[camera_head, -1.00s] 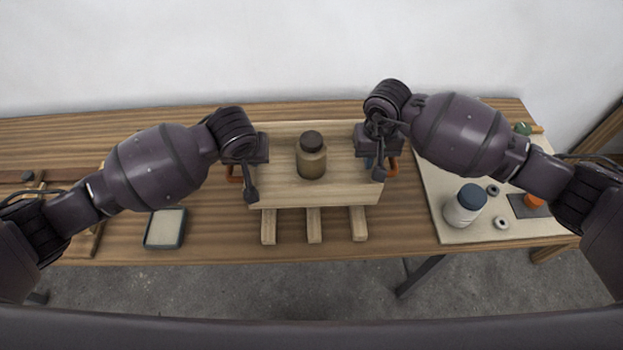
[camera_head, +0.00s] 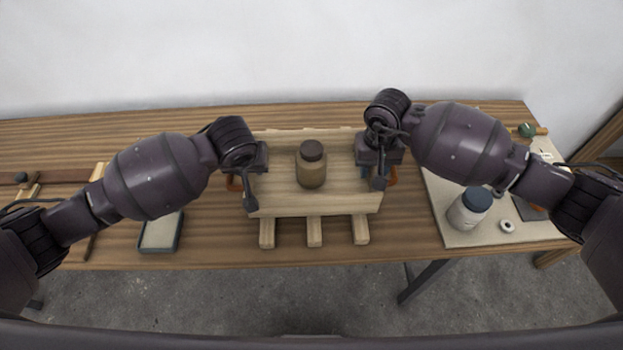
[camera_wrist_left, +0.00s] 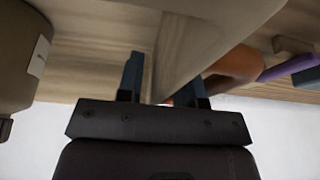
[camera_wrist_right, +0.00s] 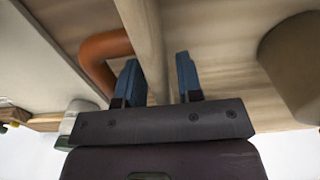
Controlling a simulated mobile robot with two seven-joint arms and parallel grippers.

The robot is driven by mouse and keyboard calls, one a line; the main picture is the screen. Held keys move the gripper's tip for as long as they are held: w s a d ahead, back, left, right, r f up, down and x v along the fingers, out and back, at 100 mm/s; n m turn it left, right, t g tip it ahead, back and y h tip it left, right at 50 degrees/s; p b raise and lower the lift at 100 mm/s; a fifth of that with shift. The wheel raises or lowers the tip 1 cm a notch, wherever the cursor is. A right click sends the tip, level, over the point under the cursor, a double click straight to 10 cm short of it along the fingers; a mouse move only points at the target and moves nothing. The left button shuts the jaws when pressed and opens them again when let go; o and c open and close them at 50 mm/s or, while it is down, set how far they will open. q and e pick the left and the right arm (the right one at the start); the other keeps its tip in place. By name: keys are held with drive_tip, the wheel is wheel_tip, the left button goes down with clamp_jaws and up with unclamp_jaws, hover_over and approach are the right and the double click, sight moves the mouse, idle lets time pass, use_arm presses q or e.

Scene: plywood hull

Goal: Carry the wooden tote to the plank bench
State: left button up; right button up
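The pale wooden tote (camera_head: 312,203) sits level over several pale battens on the plank bench (camera_head: 330,252) and appears to rest on them. A brown jar (camera_head: 312,168) with a dark lid stands upright inside it. My left gripper (camera_wrist_left: 162,85) has its fingers either side of the tote's left end wall. My right gripper (camera_wrist_right: 160,80) straddles the right end wall, with a gap showing beside one finger. Both look open around the walls. Orange handles show outside the ends, the right one (camera_wrist_right: 105,55) beside my fingers. The tote's underside is hidden.
A shallow grey tray (camera_head: 160,232) lies left of the tote. A pale board (camera_head: 455,228) at the right carries a white bottle (camera_head: 467,210) with a blue cap and small rings. A wall stands behind the bench.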

use_arm(q)
drive_tip(key=v, duration=1.2)
use_arm(e)
drive_tip(key=shift+a+r, duration=0.1)
wheel_tip(320, 180, up, 12)
drive_tip(key=shift+f, duration=0.1)
use_arm(q)
drive_tip(key=shift+s, duration=0.1)
idle(0.6)
